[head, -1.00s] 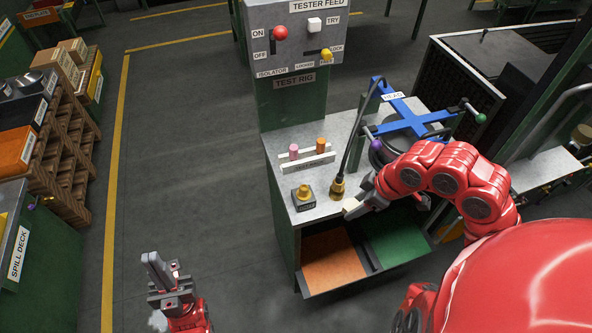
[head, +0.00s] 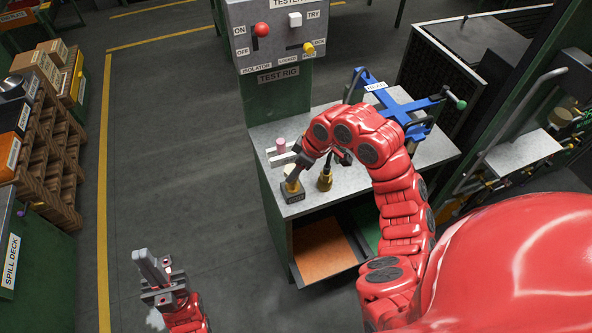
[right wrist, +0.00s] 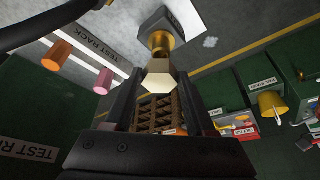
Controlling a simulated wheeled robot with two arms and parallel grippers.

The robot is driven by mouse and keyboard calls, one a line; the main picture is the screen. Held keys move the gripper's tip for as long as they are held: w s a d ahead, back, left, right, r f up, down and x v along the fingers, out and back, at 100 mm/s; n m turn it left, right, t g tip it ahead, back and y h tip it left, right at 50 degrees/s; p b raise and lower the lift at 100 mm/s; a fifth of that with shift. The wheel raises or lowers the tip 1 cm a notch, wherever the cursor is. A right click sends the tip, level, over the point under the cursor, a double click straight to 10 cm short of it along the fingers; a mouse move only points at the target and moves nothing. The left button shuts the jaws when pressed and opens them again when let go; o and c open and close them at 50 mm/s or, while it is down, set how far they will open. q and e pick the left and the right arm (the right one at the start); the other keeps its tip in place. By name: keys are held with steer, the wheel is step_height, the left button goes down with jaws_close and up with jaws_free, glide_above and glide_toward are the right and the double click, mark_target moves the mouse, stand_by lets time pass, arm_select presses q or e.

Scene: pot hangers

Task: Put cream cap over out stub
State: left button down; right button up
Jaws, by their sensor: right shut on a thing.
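The cream cap (right wrist: 158,80) is a pale hexagonal piece between the fingertips of my right gripper (right wrist: 158,84), which is shut on it. The brass out stub (right wrist: 160,42) stands on a dark block (right wrist: 157,18), straight beyond the cap in the right wrist view. The cap overlaps the stub's near end in that view; I cannot tell whether they touch. In the head view my right gripper (head: 295,174) is just above the stub block (head: 291,196) at the bench's front left. My left gripper (head: 153,266) is low, away from the bench, and its finger gap is unclear.
A pink peg (right wrist: 103,80) and an orange peg (right wrist: 57,55) stand in the test rack beside the stub. A brass-ended hose (head: 325,180) hangs right of the stub block. The blue cross-shaped head frame (head: 400,104) is at the bench's back right. Open floor lies left.

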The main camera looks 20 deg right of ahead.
steer(key=shift+f+p, duration=0.3)
steer(key=shift+f, duration=0.6)
steer(key=shift+f, duration=0.1)
steer(key=shift+f+b, duration=0.5)
steer(key=shift+f, duration=0.05)
steer(key=o, duration=1.3)
